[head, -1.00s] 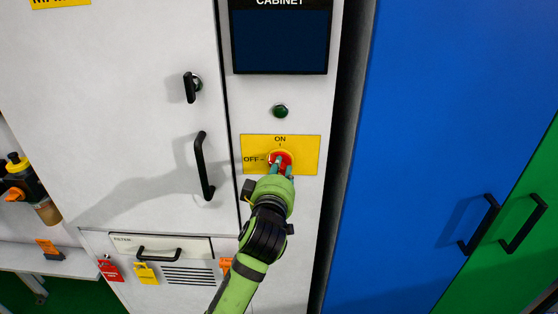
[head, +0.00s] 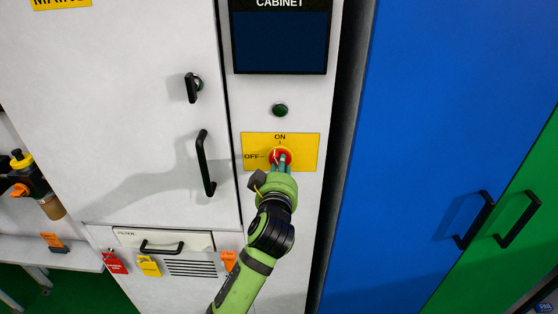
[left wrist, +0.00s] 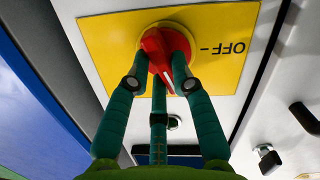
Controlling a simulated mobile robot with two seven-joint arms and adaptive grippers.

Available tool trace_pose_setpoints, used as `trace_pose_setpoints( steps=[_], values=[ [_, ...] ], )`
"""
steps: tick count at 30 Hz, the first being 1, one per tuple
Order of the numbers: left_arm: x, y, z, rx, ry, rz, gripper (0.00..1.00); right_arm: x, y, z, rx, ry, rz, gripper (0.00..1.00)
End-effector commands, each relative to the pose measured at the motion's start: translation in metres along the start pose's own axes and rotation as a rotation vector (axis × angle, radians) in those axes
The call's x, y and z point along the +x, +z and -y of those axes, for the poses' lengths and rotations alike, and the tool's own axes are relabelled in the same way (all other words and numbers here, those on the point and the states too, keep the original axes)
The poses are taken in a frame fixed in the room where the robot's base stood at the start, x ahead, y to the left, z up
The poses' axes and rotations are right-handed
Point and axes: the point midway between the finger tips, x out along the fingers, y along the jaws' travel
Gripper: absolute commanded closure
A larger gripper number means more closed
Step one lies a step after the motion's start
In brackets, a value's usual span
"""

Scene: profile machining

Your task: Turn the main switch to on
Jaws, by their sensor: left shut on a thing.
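The main switch is a round red knob (head: 276,153) on a yellow plate (head: 307,153) marked ON at the top and OFF at the left. My left gripper (head: 282,162) is shut on the knob, with its fingers around it. In the left wrist view, turned upside down, the red knob (left wrist: 153,45) sits between the teal fingers of the gripper (left wrist: 162,66). A white mark on the knob's lower end there points downward, away from the OFF label, roughly to the ON side. The fingers hide the ON label there. My right gripper is not in view.
Above the plate are a green button (head: 280,110) and a dark screen (head: 281,42). A black door handle (head: 206,165) and a latch (head: 192,87) stick out to the left. A blue cabinet (head: 440,100) stands to the right. The space before the panel looks clear.

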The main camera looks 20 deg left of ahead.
Motion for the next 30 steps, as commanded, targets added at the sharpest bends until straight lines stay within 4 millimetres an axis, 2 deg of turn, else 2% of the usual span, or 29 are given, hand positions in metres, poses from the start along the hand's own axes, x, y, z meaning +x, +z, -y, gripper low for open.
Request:
trace_pose_setpoints(
  steps=[1,9,18,19,20,30],
  values=[
    [0.0004,0.0107,0.0041,0.012,-0.013,0.023,1.00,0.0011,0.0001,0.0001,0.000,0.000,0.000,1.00],
    [0.0005,0.0109,0.0041,0.032,-0.016,0.023,1.00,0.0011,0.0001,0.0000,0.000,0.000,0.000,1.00],
    [0.0006,0.0128,0.0034,0.386,-0.065,0.025,1.00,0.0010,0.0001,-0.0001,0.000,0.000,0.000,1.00],
    [0.0006,0.0128,0.0037,0.380,-0.064,0.025,0.65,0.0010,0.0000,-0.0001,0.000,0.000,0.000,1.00],
    [0.0006,0.0127,0.0037,0.379,-0.064,0.025,0.57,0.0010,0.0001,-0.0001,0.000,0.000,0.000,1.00],
    [-0.0003,0.0075,0.0017,0.373,-0.061,0.012,0.57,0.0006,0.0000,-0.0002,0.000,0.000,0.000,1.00]
  ],
)
